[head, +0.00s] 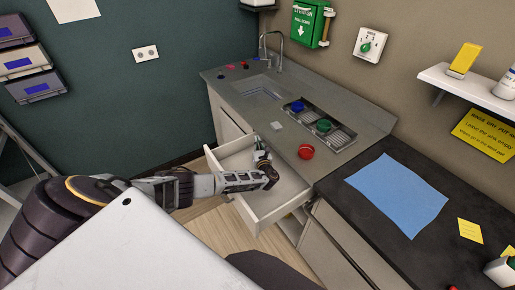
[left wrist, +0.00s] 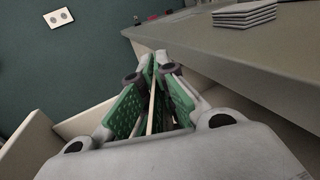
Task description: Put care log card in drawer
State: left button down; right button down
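The open drawer (head: 283,205) sticks out from the cabinet below the counter and looks empty where I can see in. My left gripper (head: 262,157) is over the drawer's back part, close to the counter front. In the left wrist view its green-padded fingers (left wrist: 152,100) are nearly together, with a thin pale strip between them, apparently the care log card (left wrist: 152,108) seen edge-on. The card's face is hidden, and I cannot make it out in the head view. Drawer walls (left wrist: 85,120) show beside the fingers. My right gripper is not in view.
The counter edge (left wrist: 230,65) runs close to my left gripper. A small pale stack (head: 277,125) and a red round item (head: 306,151) sit on the counter. A sink (head: 258,92) is behind. A blue sheet (head: 398,194) lies on the dark worktop at right.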

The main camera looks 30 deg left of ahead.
pick_arm(q)
jog(key=shift+f, duration=1.55)
jog(key=shift+f+b, duration=0.6)
jog(key=shift+b, duration=0.2)
jog(key=c, duration=1.6)
grip_release()
jog(key=shift+c, duration=0.2)
jog(key=shift+r, duration=0.2)
